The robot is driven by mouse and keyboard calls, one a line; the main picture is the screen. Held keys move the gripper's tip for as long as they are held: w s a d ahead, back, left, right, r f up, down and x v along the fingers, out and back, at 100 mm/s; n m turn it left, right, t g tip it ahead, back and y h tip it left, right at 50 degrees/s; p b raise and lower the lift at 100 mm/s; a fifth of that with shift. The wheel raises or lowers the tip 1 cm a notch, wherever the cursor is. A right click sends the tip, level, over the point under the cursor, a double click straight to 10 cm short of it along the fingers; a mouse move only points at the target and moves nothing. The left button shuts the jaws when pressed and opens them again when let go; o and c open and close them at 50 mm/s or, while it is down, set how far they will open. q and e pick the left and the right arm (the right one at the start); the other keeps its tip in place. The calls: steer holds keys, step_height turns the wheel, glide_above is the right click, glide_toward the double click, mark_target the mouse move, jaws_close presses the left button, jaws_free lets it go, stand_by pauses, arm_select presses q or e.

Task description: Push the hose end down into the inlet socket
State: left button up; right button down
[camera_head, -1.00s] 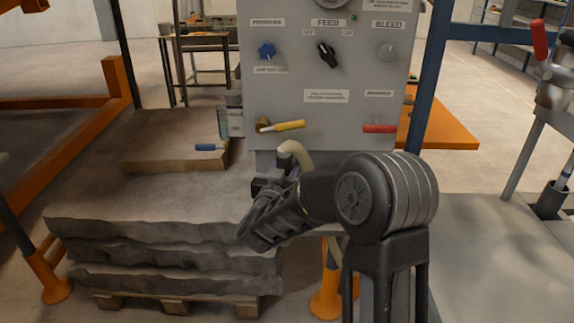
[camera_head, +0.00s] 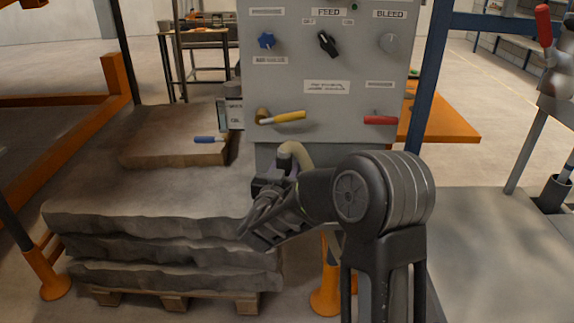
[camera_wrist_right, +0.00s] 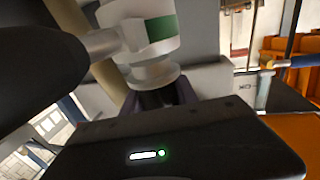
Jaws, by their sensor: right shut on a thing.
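A beige hose (camera_head: 299,153) arches up in front of the grey panel, just above my right gripper (camera_head: 264,192). In the head view the gripper's dark body covers what is between its fingers. In the right wrist view, the beige hose (camera_wrist_right: 103,75) runs behind a pale fitting with a green band (camera_wrist_right: 150,35). The fitting narrows to a collar close to the gripper fingers (camera_wrist_right: 165,96). The gripper is shut on the hose end, which is largely hidden. I cannot make out the inlet socket or whether the hose end touches it. My left gripper is out of view.
The grey panel (camera_head: 325,90) carries knobs, a yellow lever (camera_head: 283,118) and a red lever (camera_head: 380,120). A layered grey slab (camera_head: 150,195) lies to the left, with a blue-handled tool (camera_head: 210,140) at its back. A blue post (camera_head: 428,80) stands at the right.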

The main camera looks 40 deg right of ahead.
steer(key=shift+f+b, duration=0.6)
steer(key=shift+f, duration=0.15)
steer(key=c, duration=0.9)
jaws_free()
steer(key=shift+o, duration=0.2)
steer(key=b+v, duration=0.1)
steer(key=v, duration=0.6)
steer(key=shift+s+a, duration=0.25)
steer(key=shift+a, duration=0.05)
